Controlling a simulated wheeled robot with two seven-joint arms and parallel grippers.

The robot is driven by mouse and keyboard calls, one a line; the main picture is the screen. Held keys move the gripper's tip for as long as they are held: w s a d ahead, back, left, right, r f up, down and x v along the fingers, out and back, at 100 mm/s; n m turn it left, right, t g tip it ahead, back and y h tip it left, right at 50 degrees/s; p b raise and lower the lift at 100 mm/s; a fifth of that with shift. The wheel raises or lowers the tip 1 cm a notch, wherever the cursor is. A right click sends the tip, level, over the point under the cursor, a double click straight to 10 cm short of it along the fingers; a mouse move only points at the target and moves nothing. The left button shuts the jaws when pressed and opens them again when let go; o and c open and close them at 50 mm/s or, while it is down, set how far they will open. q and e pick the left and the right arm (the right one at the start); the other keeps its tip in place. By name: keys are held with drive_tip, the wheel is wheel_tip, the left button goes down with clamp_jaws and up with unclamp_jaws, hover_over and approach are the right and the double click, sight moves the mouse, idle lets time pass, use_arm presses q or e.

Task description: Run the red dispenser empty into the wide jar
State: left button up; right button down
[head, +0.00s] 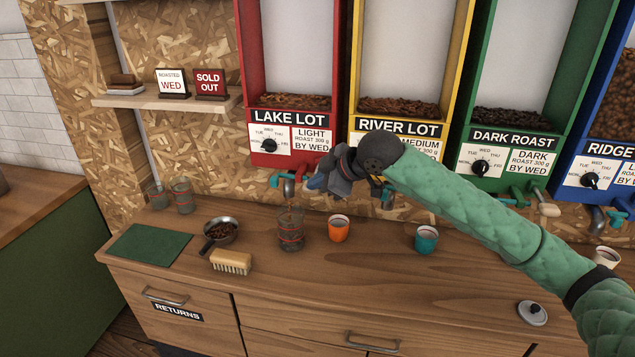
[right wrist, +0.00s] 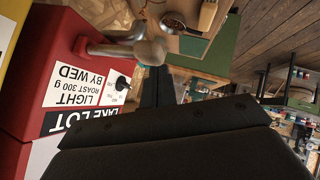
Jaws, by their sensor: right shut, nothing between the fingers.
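The red dispenser (head: 252,75), labelled LAKE LOT, holds a low layer of brown beans (head: 290,101) at its bottom. Its spout (head: 289,187) points down over the wide glass jar (head: 291,236). A thin brown stream shows between spout and jar, and dark beans are in the jar. My right gripper (head: 316,182) is shut and empty, just right of the spout. In the right wrist view my shut fingers (right wrist: 157,88) are beside the dispenser's lever knob (right wrist: 150,52); I cannot tell whether they touch it. My left gripper is not in view.
A metal scoop of beans (head: 222,231), a brush (head: 231,262) and a green mat (head: 146,246) lie left of the jar. An orange cup (head: 339,228) and a teal cup (head: 426,239) stand to its right. The counter front is mostly clear.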

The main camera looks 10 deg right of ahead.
use_arm(q)
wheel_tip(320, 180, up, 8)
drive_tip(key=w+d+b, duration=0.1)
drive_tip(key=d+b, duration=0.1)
drive_tip(key=b, duration=0.1)
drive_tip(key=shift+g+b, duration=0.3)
use_arm(e)
drive_tip(key=v, duration=1)
drive_tip(key=shift+s, duration=0.25)
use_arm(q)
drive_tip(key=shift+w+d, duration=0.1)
use_arm(e)
drive_tip(key=shift+a+f, duration=0.15)
